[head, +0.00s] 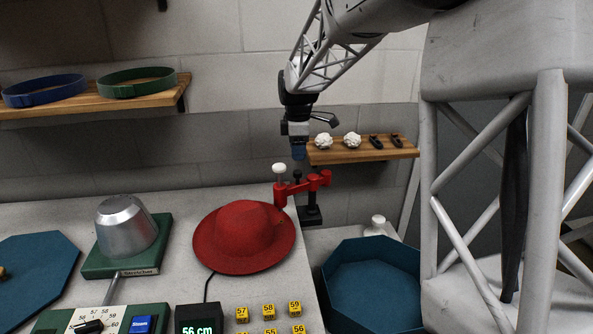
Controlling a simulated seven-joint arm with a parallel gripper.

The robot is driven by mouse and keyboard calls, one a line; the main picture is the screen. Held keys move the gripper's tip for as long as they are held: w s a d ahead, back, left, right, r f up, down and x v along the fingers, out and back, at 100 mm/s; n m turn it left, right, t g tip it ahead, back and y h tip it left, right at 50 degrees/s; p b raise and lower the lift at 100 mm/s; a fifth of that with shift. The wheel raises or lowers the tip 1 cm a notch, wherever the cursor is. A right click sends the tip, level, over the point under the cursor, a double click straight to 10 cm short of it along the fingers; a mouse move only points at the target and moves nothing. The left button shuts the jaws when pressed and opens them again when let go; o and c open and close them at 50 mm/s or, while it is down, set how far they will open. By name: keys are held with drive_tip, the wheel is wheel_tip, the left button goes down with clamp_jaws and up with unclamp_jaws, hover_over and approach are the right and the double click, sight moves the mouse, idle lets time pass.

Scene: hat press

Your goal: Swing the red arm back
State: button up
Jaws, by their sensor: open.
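The red arm (303,188) is a short red bar on a dark post and base (311,215) at the table's back right edge. A white knob (279,169) stands on its left end. The arm's left end is close to the brim of a red hat (244,237), which lies on the table; I cannot tell whether they touch. My gripper (299,153) hangs above the red arm, pointing down, with blue fingertips. It is open and appears empty, apart from the red arm and a little right of the white knob.
A metal hat block (127,228) on a green stretcher base stands left of the hat. A blue octagonal bin (372,285) is right of the table. A wooden shelf (403,150) with white flowers and dark items is close behind my gripper. Yellow number blocks (268,311) sit in front.

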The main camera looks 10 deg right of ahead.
sight(297, 171)
idle(0.4)
drive_tip(key=shift+f, duration=3.9)
drive_tip(key=shift+c, duration=0.3)
clamp_jaws()
